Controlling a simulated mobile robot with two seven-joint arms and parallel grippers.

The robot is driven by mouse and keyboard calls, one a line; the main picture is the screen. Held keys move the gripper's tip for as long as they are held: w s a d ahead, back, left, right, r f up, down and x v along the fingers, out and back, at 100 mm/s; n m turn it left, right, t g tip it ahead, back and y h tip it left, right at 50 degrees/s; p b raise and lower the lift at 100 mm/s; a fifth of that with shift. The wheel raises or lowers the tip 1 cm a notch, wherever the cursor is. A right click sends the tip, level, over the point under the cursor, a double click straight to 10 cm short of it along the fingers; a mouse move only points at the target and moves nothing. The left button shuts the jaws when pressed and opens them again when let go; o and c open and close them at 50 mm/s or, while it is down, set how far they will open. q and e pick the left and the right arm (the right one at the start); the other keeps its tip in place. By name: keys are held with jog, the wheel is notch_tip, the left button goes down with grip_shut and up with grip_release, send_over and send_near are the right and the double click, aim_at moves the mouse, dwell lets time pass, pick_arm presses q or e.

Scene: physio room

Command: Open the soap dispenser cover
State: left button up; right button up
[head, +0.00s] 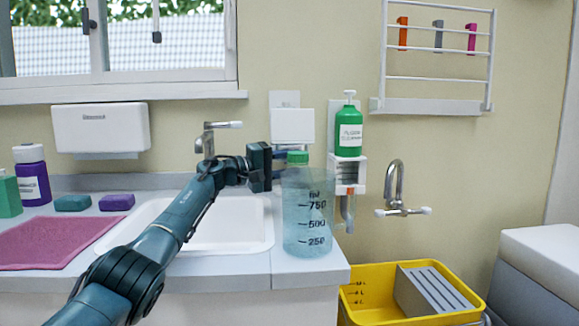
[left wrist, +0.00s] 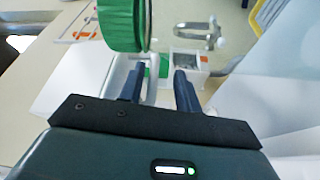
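A white box (head: 292,125), which looks like the soap dispenser with its cover, hangs on the wall behind the sink. Its front looks closed. The white surface at the left (left wrist: 85,92) may be the dispenser. My right gripper is in neither view.
The measuring bottle (head: 308,215) stands on the counter's right end, close to the gripper; its green cap (left wrist: 122,22) looms in the wrist view. A green pump bottle (head: 348,130) sits in a wall bracket. A tap (head: 208,140) stands behind the sink (head: 235,235).

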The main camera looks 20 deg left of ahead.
aim_at(280, 128)
pick_arm(q)
jog(key=r+p, duration=0.1)
jog(key=r, duration=0.4)
jog(key=r+p, duration=0.1)
jog(key=r, duration=0.2)
jog(key=shift+a+p, duration=0.3)
jog(key=shift+p, duration=0.05)
jog(key=shift+d+r, duration=0.2)
jog(key=shift+r, duration=0.2)
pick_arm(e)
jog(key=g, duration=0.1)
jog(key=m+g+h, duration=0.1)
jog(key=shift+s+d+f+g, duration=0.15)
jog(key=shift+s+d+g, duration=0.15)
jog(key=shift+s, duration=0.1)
